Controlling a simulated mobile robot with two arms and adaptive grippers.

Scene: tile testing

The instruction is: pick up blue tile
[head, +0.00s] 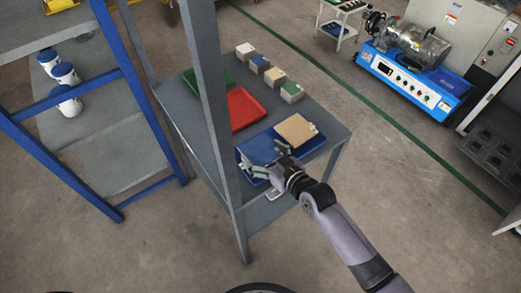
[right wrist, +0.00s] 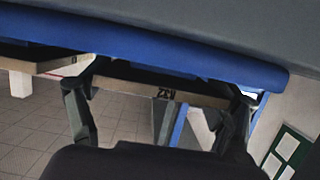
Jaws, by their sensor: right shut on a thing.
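My right gripper (head: 268,164) is at the near edge of the blue tray (head: 318,147) on the grey table. Its fingers are shut on the blue tile (head: 262,148), which is hard to tell from the blue tray. In the right wrist view, a pale, marked tile side (right wrist: 135,91) sits between the two fingers (right wrist: 158,108), along the blue tray rim (right wrist: 180,58). I cannot tell whether it is clear of the tray. A tan tile (head: 295,129) is beside it on the tray. My left gripper is out of view.
A red tray (head: 245,109) and a green tray (head: 207,84) lie farther back on the table. Several small blocks, one blue-topped (head: 259,62), line the far side. A grey upright post (head: 207,70) stands at the near left. A blue-framed shelf (head: 118,70) is at the left.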

